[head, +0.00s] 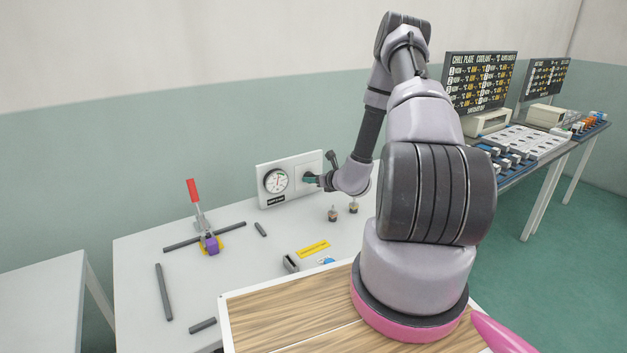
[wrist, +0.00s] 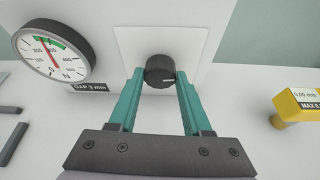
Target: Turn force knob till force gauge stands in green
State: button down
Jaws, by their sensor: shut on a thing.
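The force knob (wrist: 160,71) is a dark round knob with a white mark, on a pale square plate. My gripper (wrist: 159,76) has its two teal fingers on either side of the knob and is shut on it. In the head view my gripper (head: 311,179) is at the right part of the wall panel and hides most of the knob. The force gauge (wrist: 53,52) is a white dial with a black rim, left of the knob. Its red needle points up and left, and its tip appears to lie at the green band. The gauge also shows in the head view (head: 276,181).
A yellow gauge block (wrist: 298,105) is right of the panel. On the white table (head: 140,262) stand a red-handled toggle clamp (head: 194,200) and two small knobbed pieces (head: 333,213). Dark bars (head: 163,291) lie at the left. A wooden-topped surface (head: 290,320) is in front.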

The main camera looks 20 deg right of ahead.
jog(key=m+y, duration=0.2)
jog(key=m, duration=0.1)
jog(key=shift+d, duration=0.15)
jog(key=shift+c, duration=1.7)
grip_release()
jog(key=v, duration=1)
jog(key=shift+s+d, duration=0.25)
jog(key=shift+s, duration=0.05)
jog(key=shift+r, duration=0.15)
